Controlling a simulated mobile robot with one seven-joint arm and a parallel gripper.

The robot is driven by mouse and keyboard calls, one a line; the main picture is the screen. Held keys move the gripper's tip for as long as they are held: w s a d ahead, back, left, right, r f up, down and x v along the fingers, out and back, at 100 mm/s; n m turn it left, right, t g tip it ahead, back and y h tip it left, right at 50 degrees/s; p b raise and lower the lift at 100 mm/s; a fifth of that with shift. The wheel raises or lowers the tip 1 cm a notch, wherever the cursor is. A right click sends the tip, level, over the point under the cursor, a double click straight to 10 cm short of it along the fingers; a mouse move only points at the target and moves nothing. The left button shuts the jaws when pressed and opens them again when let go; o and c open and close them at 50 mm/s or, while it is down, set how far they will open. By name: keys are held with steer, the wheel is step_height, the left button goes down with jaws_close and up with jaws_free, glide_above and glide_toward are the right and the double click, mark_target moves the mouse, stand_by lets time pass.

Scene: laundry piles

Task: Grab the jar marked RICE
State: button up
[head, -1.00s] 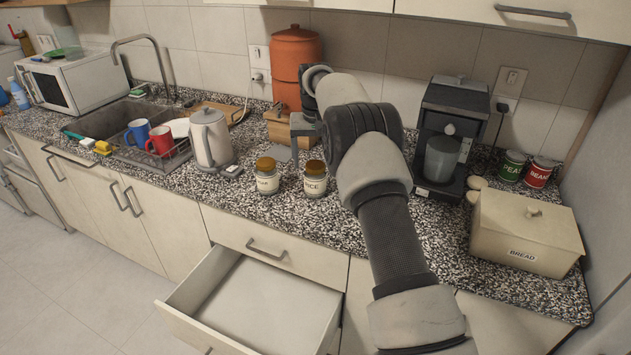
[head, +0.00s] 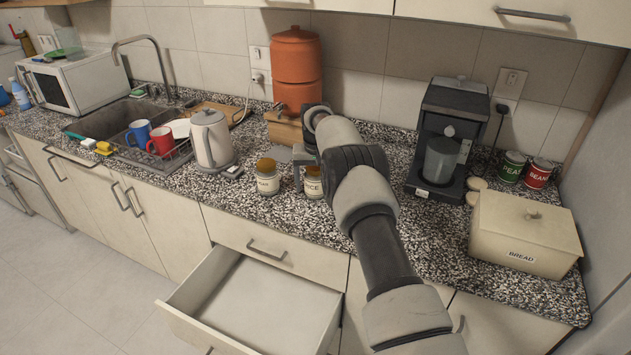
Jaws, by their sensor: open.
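The RICE jar (head: 313,188) is a small glass jar with a pale label, upright on the speckled counter; its label is partly cut off by my arm and only the end of the word shows. My gripper (head: 302,165) is open and low over this jar, with its grey jaw parts at the jar's top and left side. The jar's lid is mostly hidden behind the gripper and wrist. I cannot tell whether the jaws touch the jar or surround it. A similar jar (head: 267,180) with a brown lid stands just to the left; its label is too small to read.
A kettle (head: 211,141) stands left of the jars. A wooden block (head: 283,128) and terracotta container (head: 297,62) are behind. A coffee maker (head: 443,130) and bread bin (head: 527,232) stand right. An open, empty drawer (head: 250,300) juts out below the counter.

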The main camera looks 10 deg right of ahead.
steer(key=shift+c, duration=0.4)
steer(key=c, duration=1.4)
steer(key=shift+c, duration=0.4)
steer(key=shift+r, duration=0.15)
